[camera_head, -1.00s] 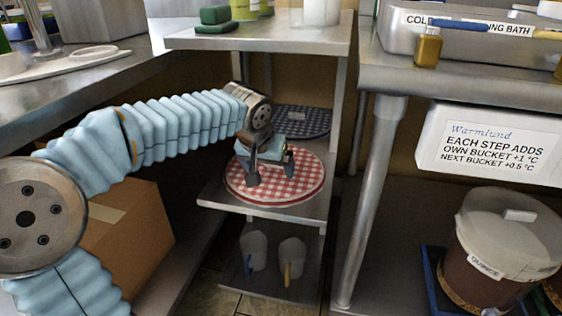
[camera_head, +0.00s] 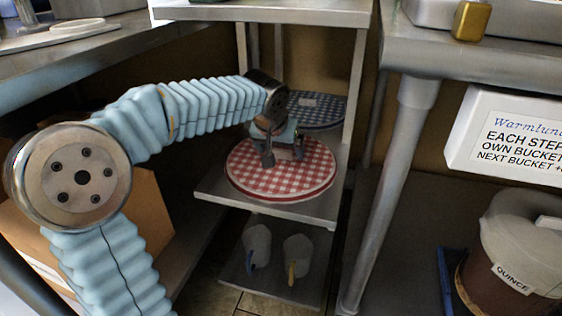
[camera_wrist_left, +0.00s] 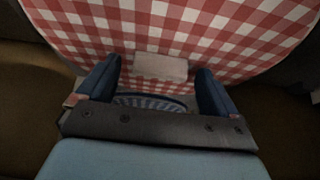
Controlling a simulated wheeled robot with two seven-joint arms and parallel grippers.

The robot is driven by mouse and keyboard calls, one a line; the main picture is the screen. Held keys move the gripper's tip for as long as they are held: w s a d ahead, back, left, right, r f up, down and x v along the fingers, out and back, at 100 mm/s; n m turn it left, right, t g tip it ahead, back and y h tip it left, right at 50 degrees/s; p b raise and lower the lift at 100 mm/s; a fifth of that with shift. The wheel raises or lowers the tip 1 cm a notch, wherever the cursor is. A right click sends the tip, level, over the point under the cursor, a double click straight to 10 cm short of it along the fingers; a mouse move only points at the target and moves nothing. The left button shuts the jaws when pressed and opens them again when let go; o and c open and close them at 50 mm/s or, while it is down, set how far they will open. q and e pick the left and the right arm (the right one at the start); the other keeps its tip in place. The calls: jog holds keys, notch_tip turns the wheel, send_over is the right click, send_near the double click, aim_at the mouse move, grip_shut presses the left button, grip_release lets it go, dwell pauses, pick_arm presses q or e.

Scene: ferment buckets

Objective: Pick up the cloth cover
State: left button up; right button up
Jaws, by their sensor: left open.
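A round red-and-white checked cloth cover (camera_head: 265,184) lies flat on the middle shelf of the steel rack. My left gripper (camera_head: 284,153) is over its back part, pointing down. In the left wrist view the cover (camera_wrist_left: 230,30) fills the top. A pale tab (camera_wrist_left: 160,66) shows on it between the two spread fingers of the left gripper (camera_wrist_left: 157,84). The gripper is open and holds nothing; I cannot tell whether the fingertips touch the cloth. A dark blue checked round cover (camera_head: 322,110) lies behind, partly hidden. My right gripper is not in view.
The shelf's top board (camera_head: 290,13) and a front post (camera_head: 356,85) frame the space around my arm. Two grey scoop-like items (camera_head: 257,245) sit on the bottom shelf. A cardboard box (camera_head: 145,210) is at left, a quince bucket (camera_head: 510,250) at right.

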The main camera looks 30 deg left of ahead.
pick_arm(q)
jog(key=c, duration=1.1)
jog(key=shift+r, duration=0.1)
jog(key=shift+c, duration=0.3)
jog(key=shift+r, duration=0.1)
